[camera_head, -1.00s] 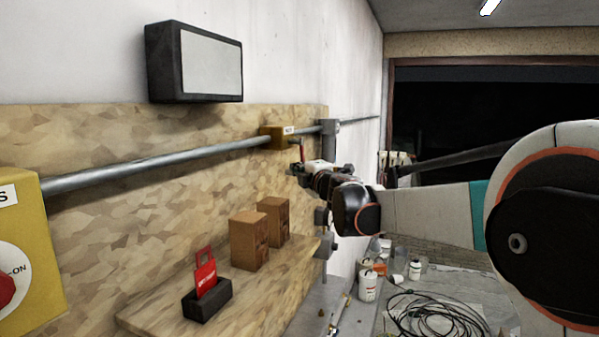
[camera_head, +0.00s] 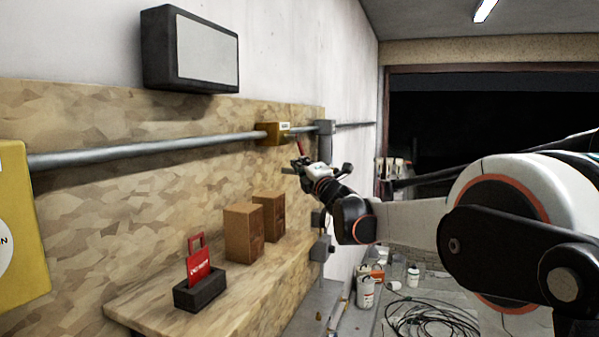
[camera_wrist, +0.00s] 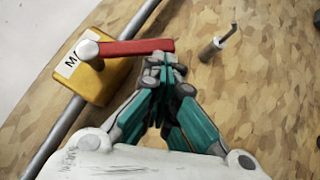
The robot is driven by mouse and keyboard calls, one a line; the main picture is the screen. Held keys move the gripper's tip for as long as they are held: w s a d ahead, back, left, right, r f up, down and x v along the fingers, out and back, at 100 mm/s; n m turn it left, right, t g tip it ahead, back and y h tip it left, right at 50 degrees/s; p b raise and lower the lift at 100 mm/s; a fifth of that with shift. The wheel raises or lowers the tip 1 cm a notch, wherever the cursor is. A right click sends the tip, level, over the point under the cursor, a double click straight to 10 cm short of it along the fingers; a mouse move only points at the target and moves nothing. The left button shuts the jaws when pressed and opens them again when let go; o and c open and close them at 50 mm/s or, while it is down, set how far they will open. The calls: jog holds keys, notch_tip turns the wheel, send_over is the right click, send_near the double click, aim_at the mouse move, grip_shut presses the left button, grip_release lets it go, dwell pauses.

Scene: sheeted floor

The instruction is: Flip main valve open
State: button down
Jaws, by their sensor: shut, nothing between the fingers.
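The main valve is a yellow box (camera_head: 272,133) on a grey pipe along the wall, with a partly hidden label that starts "MA" in the wrist view. The yellow box (camera_wrist: 92,68) carries a red lever (camera_wrist: 138,47) on a pale round pivot. The lever points right in the wrist view, away from the pipe. My gripper (camera_wrist: 165,62) is shut and empty, its fingertips by the lever's free end. I cannot tell whether they touch. In the head view my gripper (camera_head: 298,165) is just below the lever (camera_head: 300,147).
A metal hook (camera_wrist: 217,45) sticks out of the board near my fingers. Below, a shelf (camera_head: 225,300) holds two brown boxes (camera_head: 243,232) and a red tag (camera_head: 198,262) in a black holder. A yellow switch box (camera_head: 20,230) is at left.

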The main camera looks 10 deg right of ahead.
jog(key=w+d+r+n+y+b, duration=0.1)
jog(key=w+n+y, duration=0.1)
jog(key=n+y, duration=0.3)
jog(key=w+d+r+n+t+y+b, duration=0.1)
jog(key=w+d+r+n+y+b, duration=0.1)
jog(key=n+y, duration=0.4)
jog(key=shift+w+n, duration=0.3)
jog(key=shift+n, duration=1.3)
jog(key=shift+d+r, duration=0.15)
jog(key=shift+w, duration=0.1)
jog(key=s+d+f+b, duration=0.3)
jog(key=s+d+f, duration=0.1)
jog(key=f, duration=0.7)
jog(key=shift+s+d+b, duration=0.15)
jog(key=shift+d+b, duration=0.15)
jog(key=shift+d, duration=0.45)
jog(key=shift+f, duration=0.1)
